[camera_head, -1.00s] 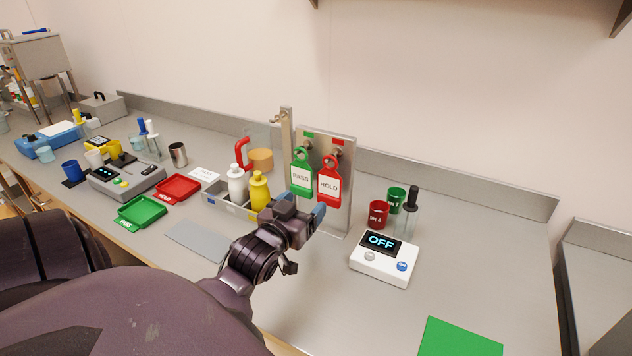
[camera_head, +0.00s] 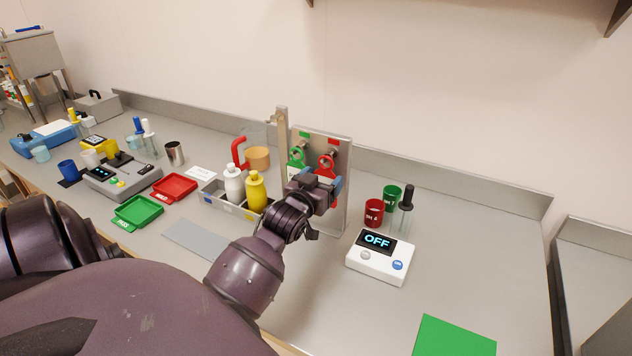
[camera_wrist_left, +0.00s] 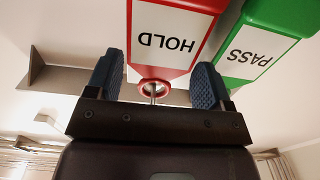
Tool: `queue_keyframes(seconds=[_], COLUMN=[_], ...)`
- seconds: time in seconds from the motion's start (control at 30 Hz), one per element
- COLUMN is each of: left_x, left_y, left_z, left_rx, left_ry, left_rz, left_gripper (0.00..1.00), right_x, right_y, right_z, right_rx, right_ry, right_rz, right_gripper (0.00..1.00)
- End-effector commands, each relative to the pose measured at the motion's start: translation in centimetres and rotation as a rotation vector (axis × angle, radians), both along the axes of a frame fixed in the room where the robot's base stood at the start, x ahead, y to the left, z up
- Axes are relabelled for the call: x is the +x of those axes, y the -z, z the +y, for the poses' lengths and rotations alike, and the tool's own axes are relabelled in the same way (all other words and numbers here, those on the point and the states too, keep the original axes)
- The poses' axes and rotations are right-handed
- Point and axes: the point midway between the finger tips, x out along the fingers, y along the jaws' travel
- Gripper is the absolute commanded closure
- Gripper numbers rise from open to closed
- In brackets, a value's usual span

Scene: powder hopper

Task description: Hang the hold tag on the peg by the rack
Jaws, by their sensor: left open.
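The red and white HOLD tag (camera_head: 327,163) hangs at the upright metal board (camera_head: 344,165), below its red label. Its top loop shows in the head view; my gripper hides most of the rest. The green PASS tag (camera_head: 296,157) hangs to its left. My left gripper (camera_head: 316,182) is in front of the board, open. In the left wrist view the HOLD tag (camera_wrist_left: 172,38) appears upside down. Its red ring, with a metal peg (camera_wrist_left: 154,91) at it, lies between my two open fingers (camera_wrist_left: 156,82). I cannot tell whether the fingers touch it.
A post (camera_head: 283,140) with a small fitting near its top stands left of the board. A bottle caddy (camera_head: 212,194) stands to the left. Red and green cups (camera_head: 374,212) and a white device (camera_head: 378,260) reading OFF stand to the right. Bench is clear around the green mat (camera_head: 455,338).

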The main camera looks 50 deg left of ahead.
Motion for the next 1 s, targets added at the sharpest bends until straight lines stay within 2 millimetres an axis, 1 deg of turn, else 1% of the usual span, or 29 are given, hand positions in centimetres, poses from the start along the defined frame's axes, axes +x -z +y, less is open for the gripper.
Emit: queue_keyframes(seconds=[0.1, 0.33, 0.37, 0.53, 0.57, 0.77, 1.0], left_x=[0.31, 0.32, 0.32, 0.31, 0.31, 0.31, 0.31], left_y=[-0.06, -0.04, -0.04, -0.03, -0.03, -0.25, -1.00], left_z=[0.10, 0.11, 0.11, 0.11, 0.11, 0.11, 0.12], left_rx=[0.000, 0.000, 0.000, 0.000, 0.000, 0.001, 0.001], left_ry=[0.000, 0.000, 0.000, 0.000, 0.000, 0.000, 0.000], left_rz=[-0.001, -0.001, -0.001, -0.001, -0.001, -0.001, -0.001], left_gripper=[0.26, 0.26, 0.29, 0.55, 0.56, 0.56, 0.56], right_x=[-0.01, -0.08, -0.08, -0.11, -0.11, -0.14, -0.16], right_y=[-0.02, 0.04, 0.04, 0.06, 0.06, 0.07, 0.08], right_z=[0.07, 0.06, 0.07, 0.06, 0.06, 0.02, -0.01], right_rx=[0.002, 0.002, 0.002, 0.002, 0.002, 0.000, -0.001], right_ry=[0.001, 0.001, 0.001, 0.001, 0.001, 0.000, 0.000], right_rz=[0.000, 0.001, 0.001, 0.002, 0.002, 0.003, 0.003], right_gripper=[1.00, 1.00, 1.00, 1.00, 1.00, 1.00, 1.00])
